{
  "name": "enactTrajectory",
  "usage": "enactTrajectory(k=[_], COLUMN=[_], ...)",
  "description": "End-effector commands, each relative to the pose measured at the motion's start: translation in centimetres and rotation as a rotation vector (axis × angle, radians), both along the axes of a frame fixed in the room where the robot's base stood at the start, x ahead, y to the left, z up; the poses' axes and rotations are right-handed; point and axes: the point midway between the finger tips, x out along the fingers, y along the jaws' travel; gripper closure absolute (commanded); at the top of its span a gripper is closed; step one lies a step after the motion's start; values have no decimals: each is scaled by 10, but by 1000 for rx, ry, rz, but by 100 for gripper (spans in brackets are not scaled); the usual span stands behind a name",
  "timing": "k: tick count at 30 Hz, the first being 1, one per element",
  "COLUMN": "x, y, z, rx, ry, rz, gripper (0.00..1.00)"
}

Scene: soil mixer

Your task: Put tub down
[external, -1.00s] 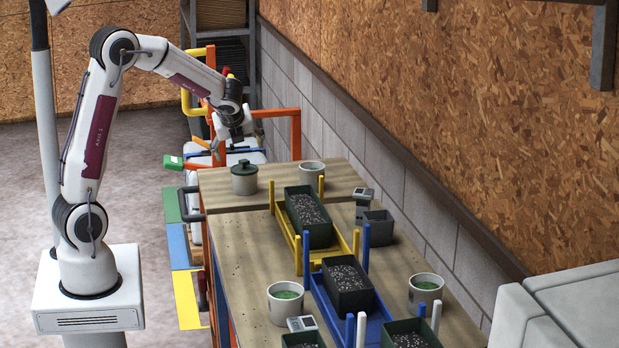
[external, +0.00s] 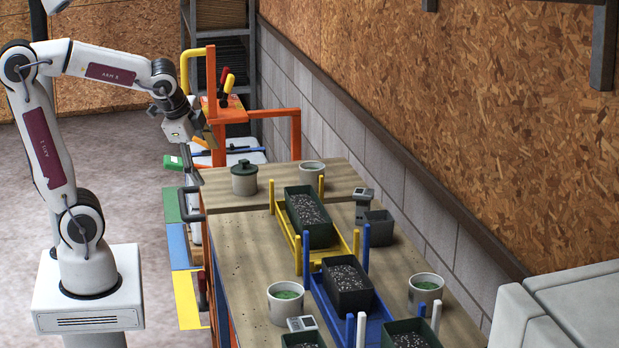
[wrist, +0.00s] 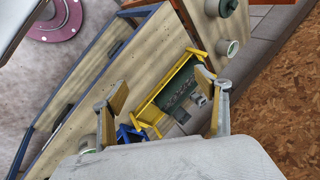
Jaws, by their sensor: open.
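A dark green tub of speckled soil (external: 308,217) sits in the yellow cradle (external: 340,246) on the bench. A black tub of similar soil (external: 347,287) sits in the blue cradle (external: 375,328). Another dark green tub (external: 408,338) is cut off at the bottom edge. My gripper (external: 199,160) is open and empty, left of the bench's far end and apart from every tub. In the wrist view its fingers (wrist: 166,92) are spread wide, with the green tub (wrist: 180,90) and yellow cradle (wrist: 151,109) in the background between them.
A lidded pot (external: 244,179) and an open pot (external: 312,173) stand at the bench's far end. A small dark box (external: 377,229) and a grey device (external: 362,205) stand right of the yellow cradle. An orange frame (external: 299,135) rises behind. The bench's left side is mostly clear.

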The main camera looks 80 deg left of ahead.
Motion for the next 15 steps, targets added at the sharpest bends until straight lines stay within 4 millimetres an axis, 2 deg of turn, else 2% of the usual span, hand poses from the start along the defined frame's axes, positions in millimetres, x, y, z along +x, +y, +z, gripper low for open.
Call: enactTrajectory(k=[6,15], x=[-31,-72], y=[-46,-102], z=[0,-7], rx=[-177,-429], ry=[-99,-181], rz=[131,302], gripper=[26,26])
